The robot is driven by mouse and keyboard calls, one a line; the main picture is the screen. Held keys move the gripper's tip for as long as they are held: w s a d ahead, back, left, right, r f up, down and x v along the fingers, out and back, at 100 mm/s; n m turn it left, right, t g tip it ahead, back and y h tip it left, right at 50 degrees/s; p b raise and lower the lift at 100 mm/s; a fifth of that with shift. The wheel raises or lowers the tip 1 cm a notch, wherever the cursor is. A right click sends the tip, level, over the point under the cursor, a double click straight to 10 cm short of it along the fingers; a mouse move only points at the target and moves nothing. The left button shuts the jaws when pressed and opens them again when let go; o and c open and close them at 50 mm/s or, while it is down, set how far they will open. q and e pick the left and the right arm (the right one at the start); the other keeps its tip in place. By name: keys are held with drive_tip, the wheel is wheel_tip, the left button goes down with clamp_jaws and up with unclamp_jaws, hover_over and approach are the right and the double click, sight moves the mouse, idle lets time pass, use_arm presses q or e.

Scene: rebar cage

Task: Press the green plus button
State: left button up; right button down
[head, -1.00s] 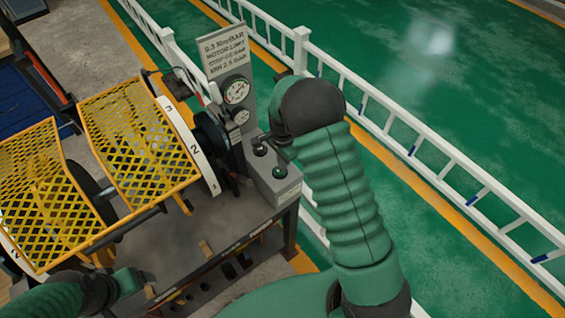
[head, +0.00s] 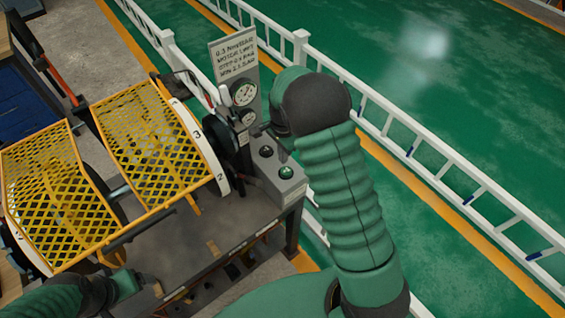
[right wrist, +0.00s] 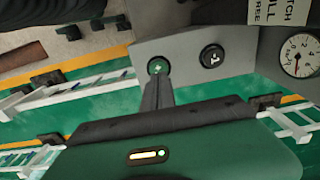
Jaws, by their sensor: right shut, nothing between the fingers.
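The green plus button (head: 286,172) sits on the grey control box at the front end of its top face. In the right wrist view the button (right wrist: 158,67) shows a plus sign. My right gripper (right wrist: 157,82) is shut and empty, its fingertips in front of the button's lower edge in that view; I cannot tell whether they touch it. In the head view the right gripper (head: 279,146) is partly hidden by its own dark wrist, above the box. My left gripper (head: 147,284) is at the lower left, too small to tell open or shut.
A black button (head: 266,152), marked -1 in the right wrist view (right wrist: 212,57), sits beside the green one. Gauges (head: 244,94) and a sign plate (head: 235,58) stand behind. A numbered white wheel (head: 209,150) and yellow mesh guards (head: 140,135) are left. White railing (head: 410,150) runs right.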

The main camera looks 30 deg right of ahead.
use_arm(q)
drive_tip(key=shift+s+d+f+b, duration=0.1)
drive_tip(key=shift+d+f+b, duration=0.25)
drive_tip(key=shift+d+f, duration=0.05)
use_arm(e)
wheel_tip(320, 180, up, 6)
drive_tip(key=shift+d, duration=0.45)
use_arm(q)
drive_tip(key=shift+a, duration=0.25)
use_arm(e)
drive_tip(key=shift+a+r, duration=0.15)
drive_tip(key=shift+a, duration=0.05)
use_arm(q)
drive_tip(key=shift+s+b+x, duration=0.2)
drive_tip(key=shift+b+x, duration=0.7)
drive_tip(key=shift+x, duration=0.05)
use_arm(e)
drive_tip(key=s+a+f+n+t, duration=0.2)
drive_tip(key=s+a+n, duration=1)
drive_tip(key=s+n, duration=0.4)
drive_tip(key=shift+a+f+n+t, duration=0.2)
drive_tip(key=shift+n+t, duration=0.1)
drive_tip(key=shift+n, duration=0.2)
